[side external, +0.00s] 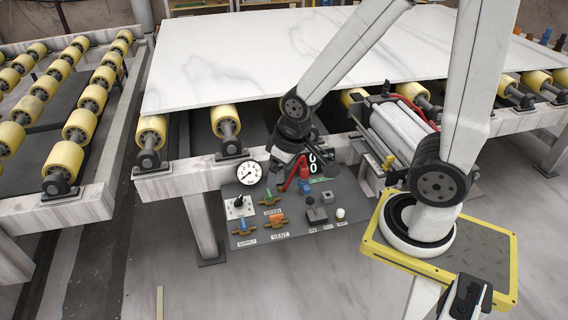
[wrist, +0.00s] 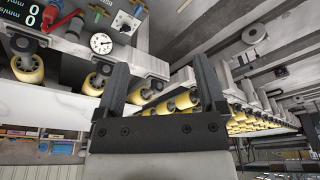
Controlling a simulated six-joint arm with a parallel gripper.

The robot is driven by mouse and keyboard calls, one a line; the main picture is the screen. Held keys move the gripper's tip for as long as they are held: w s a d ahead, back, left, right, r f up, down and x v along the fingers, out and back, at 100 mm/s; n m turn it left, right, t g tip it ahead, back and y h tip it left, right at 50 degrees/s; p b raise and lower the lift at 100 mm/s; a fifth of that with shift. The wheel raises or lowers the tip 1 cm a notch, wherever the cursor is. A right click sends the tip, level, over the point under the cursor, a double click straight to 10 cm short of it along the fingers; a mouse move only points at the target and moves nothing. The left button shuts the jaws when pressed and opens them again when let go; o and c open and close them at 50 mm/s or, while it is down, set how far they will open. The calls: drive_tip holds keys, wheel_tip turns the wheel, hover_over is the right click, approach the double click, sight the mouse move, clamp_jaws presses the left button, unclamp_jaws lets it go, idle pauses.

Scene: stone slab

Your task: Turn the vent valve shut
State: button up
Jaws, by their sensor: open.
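The vent valve (side external: 278,217) has an orange handle on a brass body, above the "VENT" label on the dark control panel (side external: 298,232). I cannot tell exactly how its handle is turned. My gripper (side external: 275,172) is above the back edge of the panel near the gauge, apart from the vent valve. In the wrist view my gripper (wrist: 158,78) has its two dark fingers spread, with nothing held between them. I cannot make out the vent valve in the wrist view.
A blue supply valve (side external: 241,226) and drain valve (side external: 269,196) neighbour the vent valve. A white gauge (side external: 249,173), a red lever (side external: 304,187) and several knobs crowd the panel. A white slab (side external: 220,65) lies on yellow rollers behind.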

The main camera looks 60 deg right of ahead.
drive_tip(key=w+d+f, duration=0.1)
drive_tip(key=w, duration=0.1)
drive_tip(key=w+d+f+m, duration=0.1)
drive_tip(key=w+f, duration=0.1)
drive_tip(key=w, duration=0.1)
drive_tip(key=w+d+f+m, duration=0.1)
drive_tip(key=w+d+f, duration=0.1)
drive_tip(key=w, duration=0.1)
drive_tip(key=shift+d+g, duration=0.1)
drive_tip(key=shift+g, duration=0.3)
drive_tip(key=m+g, duration=0.2)
drive_tip(key=m, duration=0.5)
hover_over(276, 215)
wheel_tip(276, 215, down, 27)
drive_tip(key=shift+w+f, duration=0.15)
drive_tip(key=shift+f, duration=0.05)
drive_tip(key=shift+d+f, duration=0.15)
drive_tip(key=shift+f, duration=0.45)
drive_tip(key=shift+f, duration=0.1)
drive_tip(key=shift+f, duration=3.75)
